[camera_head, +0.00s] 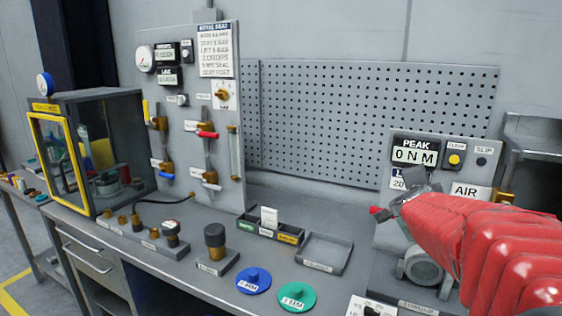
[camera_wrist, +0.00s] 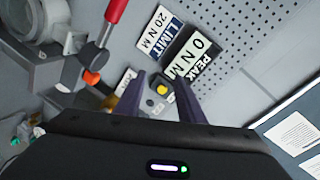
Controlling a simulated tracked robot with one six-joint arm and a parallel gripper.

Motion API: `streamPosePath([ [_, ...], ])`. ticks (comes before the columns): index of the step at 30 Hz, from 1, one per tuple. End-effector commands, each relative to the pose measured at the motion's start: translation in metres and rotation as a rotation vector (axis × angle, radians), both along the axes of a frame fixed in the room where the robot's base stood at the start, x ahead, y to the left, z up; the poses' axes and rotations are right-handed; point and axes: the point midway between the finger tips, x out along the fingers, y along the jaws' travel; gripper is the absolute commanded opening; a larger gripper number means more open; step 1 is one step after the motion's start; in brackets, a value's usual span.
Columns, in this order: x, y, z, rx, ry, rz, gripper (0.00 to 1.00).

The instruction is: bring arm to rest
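My red arm (camera_head: 490,240) reaches in from the right edge of the head view. Its grey end covers part of the torque panel (camera_head: 440,150), and the fingers cannot be made out there. In the wrist view, the two dark fingers of my gripper (camera_wrist: 161,85) stand apart with nothing held between them. Behind them show the yellow button (camera_wrist: 162,90), the "0 NM" peak display (camera_wrist: 197,55) and the "20 NM" limit label (camera_wrist: 160,32).
A red-handled lever (camera_wrist: 103,42) stands left of the fingers in the wrist view. The bench holds an empty tray (camera_head: 325,253), a divided bin (camera_head: 262,231), a blue disc (camera_head: 253,281), a green disc (camera_head: 297,297) and a dark knobbed block (camera_head: 215,246). A yellow-framed cabinet (camera_head: 95,150) stands left.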

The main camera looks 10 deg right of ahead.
Motion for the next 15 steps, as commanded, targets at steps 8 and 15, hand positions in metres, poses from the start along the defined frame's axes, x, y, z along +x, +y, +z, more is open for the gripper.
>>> streamPosePath([
  [8, -0.011, 0.150, -0.012, -0.133, 0.227, 0.453, 0.35],
  [15, -0.067, 0.251, -0.051, -0.274, 0.469, 0.788, 0.35],
])
